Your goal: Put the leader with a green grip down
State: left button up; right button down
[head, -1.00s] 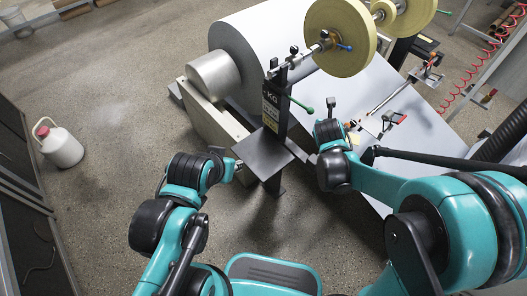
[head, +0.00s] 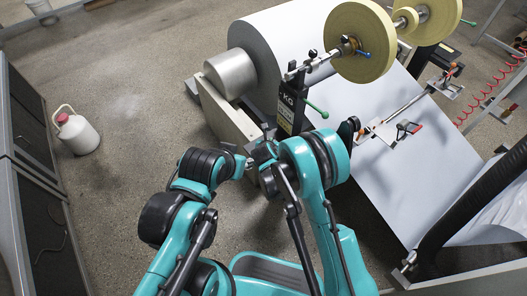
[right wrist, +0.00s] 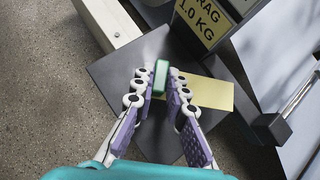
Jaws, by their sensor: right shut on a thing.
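In the right wrist view, my right gripper (right wrist: 160,84) is shut on the green grip (right wrist: 161,77) of the leader. The leader's pale yellow sheet (right wrist: 212,93) extends to the right of the fingers, over a dark square plate (right wrist: 112,72). I cannot tell whether the sheet touches the plate. In the head view, my right arm hides the leader and most of the plate. My left gripper (head: 246,162) is beside the right wrist in the head view, too small to tell its state.
A post with a yellow 1.0 KG label (right wrist: 203,18) stands at the plate's far side. A large white paper roll (head: 268,62) and yellow tape rolls (head: 357,42) lie behind it. A white jug (head: 77,133) stands on the open floor at left.

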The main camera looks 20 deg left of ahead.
jog(key=a, duration=0.1)
jog(key=a+f, duration=0.2)
jog(key=shift+w+a+f+b, duration=0.1)
jog(key=shift+w+a+b, duration=0.15)
jog(key=shift+b, duration=0.15)
jog(key=shift+f, duration=0.2)
notch_tip(320, 180, down, 4)
jog(key=shift+r+b, duration=0.1)
jog(key=shift+b, duration=1)
jog(key=shift+r, duration=0.15)
jog(key=c, duration=2)
grip_release()
jog(key=shift+f, duration=0.2)
jog(key=o, duration=0.5)
jog(key=shift+c, duration=0.2)
jog(key=shift+r, duration=0.15)
